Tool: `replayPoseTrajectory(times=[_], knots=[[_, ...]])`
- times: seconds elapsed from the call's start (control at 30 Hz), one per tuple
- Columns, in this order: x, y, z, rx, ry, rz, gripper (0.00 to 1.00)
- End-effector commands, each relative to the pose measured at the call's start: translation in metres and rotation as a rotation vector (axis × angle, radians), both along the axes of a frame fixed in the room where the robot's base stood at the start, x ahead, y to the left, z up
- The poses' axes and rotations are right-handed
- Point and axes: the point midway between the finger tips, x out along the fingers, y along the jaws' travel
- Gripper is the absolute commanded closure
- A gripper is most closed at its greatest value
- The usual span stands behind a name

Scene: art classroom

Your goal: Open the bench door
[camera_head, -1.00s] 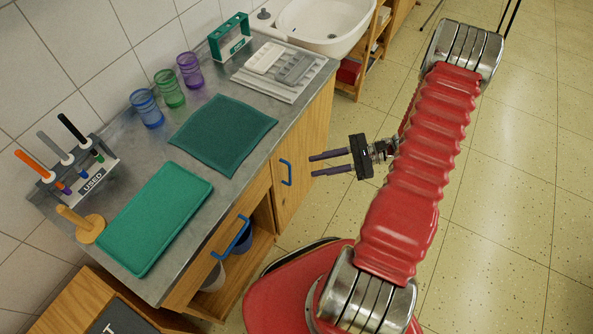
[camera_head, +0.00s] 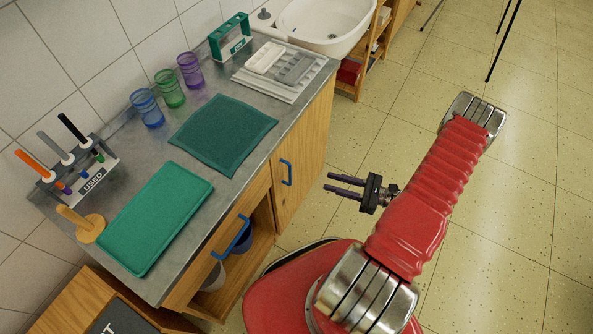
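The wooden bench (camera_head: 187,294) has a grey top. Its wooden door (camera_head: 312,150) is at the right end of the front and looks shut. A blue handle (camera_head: 286,172) is on the door, near its left edge. My gripper (camera_head: 327,182) is to the right of the handle, apart from it. Its two dark fingers point left towards the bench front, parted with nothing between them. A second blue handle (camera_head: 231,237) is on a drawer front above an open compartment.
The open compartment holds pots (camera_head: 214,278). A white sink (camera_head: 325,22) is behind.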

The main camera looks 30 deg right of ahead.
Motion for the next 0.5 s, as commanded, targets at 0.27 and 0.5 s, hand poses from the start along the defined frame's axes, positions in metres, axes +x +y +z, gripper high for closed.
replayPoseTrajectory(times=[0.27,0.5], knots=[[0.003,0.003,0.0,0.0,0.0,0.002,0.72],[0.018,0.018,0.0,-0.001,0.001,0.004,0.72]])
